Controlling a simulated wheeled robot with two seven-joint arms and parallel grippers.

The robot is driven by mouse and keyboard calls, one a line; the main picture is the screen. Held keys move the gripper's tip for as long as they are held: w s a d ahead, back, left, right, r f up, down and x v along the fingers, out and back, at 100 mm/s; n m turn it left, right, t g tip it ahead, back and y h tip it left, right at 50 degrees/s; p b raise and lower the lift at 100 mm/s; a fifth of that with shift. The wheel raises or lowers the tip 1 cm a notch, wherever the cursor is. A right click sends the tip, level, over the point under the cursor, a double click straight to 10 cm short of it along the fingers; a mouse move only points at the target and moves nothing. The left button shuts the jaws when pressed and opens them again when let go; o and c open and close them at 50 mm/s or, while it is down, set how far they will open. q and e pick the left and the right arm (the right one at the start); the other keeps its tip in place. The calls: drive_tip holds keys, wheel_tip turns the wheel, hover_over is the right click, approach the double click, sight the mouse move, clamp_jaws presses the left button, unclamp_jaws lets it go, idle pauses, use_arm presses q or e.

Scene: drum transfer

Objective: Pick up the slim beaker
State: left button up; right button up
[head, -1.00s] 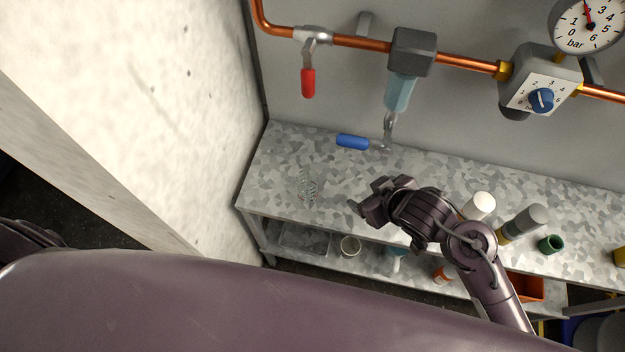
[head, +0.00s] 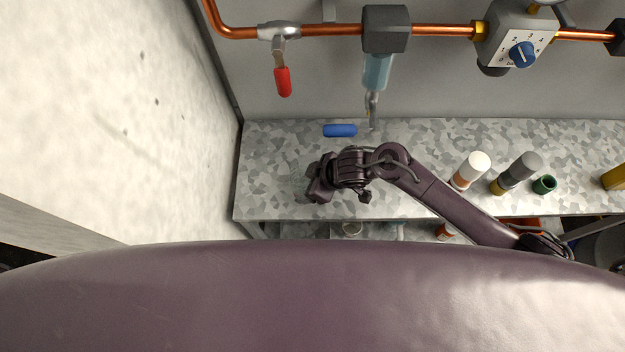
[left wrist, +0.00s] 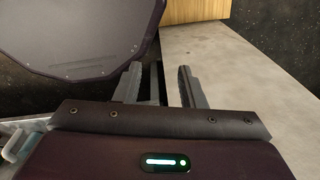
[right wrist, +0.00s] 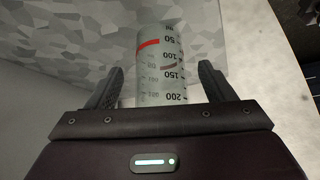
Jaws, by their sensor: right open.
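The slim beaker (right wrist: 161,62) is clear, with black numbers and a red mark, and shows in the right wrist view. It stands between the two spread fingers of my right gripper (right wrist: 162,75), with a gap on each side. In the head view my right gripper (head: 314,184) is at the left end of the bench and mostly hides the beaker. My left gripper (left wrist: 158,80) is open and empty in the left wrist view, away from the bench; it is not in the head view.
The speckled bench (head: 430,150) also carries a white-capped bottle (head: 471,170), a grey-capped bottle (head: 515,173) and a green ring-like piece (head: 544,184) at right. A pale wall (head: 120,110) stands close at left.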

sight(302, 183)
drive_tip(key=shift+w+a+f, duration=0.2)
drive_tip(key=shift+a+f, duration=0.15)
drive_tip(key=shift+f, duration=0.2)
drive_tip(key=shift+a+f, duration=0.2)
drive_tip(key=shift+f, duration=0.1)
drive_tip(key=shift+w+a+f, duration=0.1)
drive_tip(key=shift+a, duration=0.1)
drive_tip(key=shift+d, duration=0.2)
drive_tip(key=c, duration=0.9)
drive_tip(key=shift+a, duration=0.1)
drive_tip(key=shift+c, duration=0.8)
use_arm(q)
drive_tip(key=shift+w+d+r, duration=0.1)
drive_tip(key=shift+w, duration=0.5)
